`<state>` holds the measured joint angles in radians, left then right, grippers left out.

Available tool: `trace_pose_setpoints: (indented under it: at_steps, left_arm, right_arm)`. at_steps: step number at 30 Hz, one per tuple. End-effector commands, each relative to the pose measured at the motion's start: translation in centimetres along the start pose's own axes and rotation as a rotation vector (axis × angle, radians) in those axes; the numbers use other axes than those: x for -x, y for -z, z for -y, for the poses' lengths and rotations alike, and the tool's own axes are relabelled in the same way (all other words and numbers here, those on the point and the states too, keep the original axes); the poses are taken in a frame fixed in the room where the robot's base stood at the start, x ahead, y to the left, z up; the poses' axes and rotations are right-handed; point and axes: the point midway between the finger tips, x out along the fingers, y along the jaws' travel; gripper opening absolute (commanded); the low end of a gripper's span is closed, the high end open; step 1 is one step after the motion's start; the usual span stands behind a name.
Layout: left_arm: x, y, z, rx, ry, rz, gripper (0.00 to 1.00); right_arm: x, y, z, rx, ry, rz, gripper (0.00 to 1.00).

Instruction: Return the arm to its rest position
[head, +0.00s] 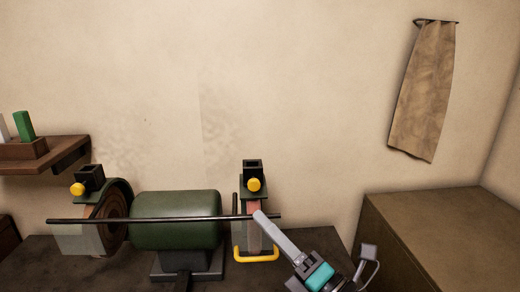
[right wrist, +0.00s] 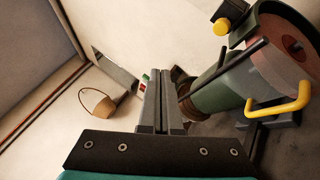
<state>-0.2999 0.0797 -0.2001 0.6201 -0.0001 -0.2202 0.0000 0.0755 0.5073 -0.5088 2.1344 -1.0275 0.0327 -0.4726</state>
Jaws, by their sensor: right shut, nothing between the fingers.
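My right gripper (head: 261,216) reaches in from the lower right in the head view, with its fingertips in front of the right end of the bench grinder (head: 175,218). Its two fingers lie together, shut with nothing between them; they also show shut in the right wrist view (right wrist: 162,76). The fingertips overlap the thin dark rod (head: 150,219) that runs across the front of the grinder; I cannot tell whether they touch it. My left gripper is not in view.
The grinder stands on a dark bench (head: 120,278), with a yellow handle (head: 256,259) below its right wheel. A brown cabinet (head: 440,225) stands at the right, under a hanging cloth (head: 424,90). A wooden shelf (head: 70,150) is at the left. The wall's middle is clear.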

Motion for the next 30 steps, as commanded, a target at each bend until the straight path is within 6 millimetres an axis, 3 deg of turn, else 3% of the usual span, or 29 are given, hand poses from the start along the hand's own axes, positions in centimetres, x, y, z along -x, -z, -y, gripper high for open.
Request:
trace_pose_setpoints:
  at_steps: [3,6,11,15,19,24,30]
  left_arm:
    - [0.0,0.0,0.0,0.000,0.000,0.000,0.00]
    - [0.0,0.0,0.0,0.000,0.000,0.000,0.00]
    - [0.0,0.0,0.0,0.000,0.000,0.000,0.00]
    - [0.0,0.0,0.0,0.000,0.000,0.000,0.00]
    - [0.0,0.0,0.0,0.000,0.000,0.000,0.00]
    - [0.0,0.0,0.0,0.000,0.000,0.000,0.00]
    - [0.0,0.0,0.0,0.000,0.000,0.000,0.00]
  right_arm:
    - [2.0,-3.5,2.1,-0.277,0.099,0.250,0.00]
    - [4.7,-5.5,4.8,-0.503,0.197,0.452,0.00]
    - [10.8,-6.1,10.0,-0.851,0.383,0.763,0.00]
    - [17.2,-3.6,13.9,-1.133,0.575,1.021,0.00]
    - [22.8,0.3,15.8,-1.353,0.760,1.229,0.00]
    - [28.4,5.5,16.0,-1.553,0.977,1.431,0.00]
    - [33.3,11.1,14.1,-1.713,1.218,1.614,0.00]
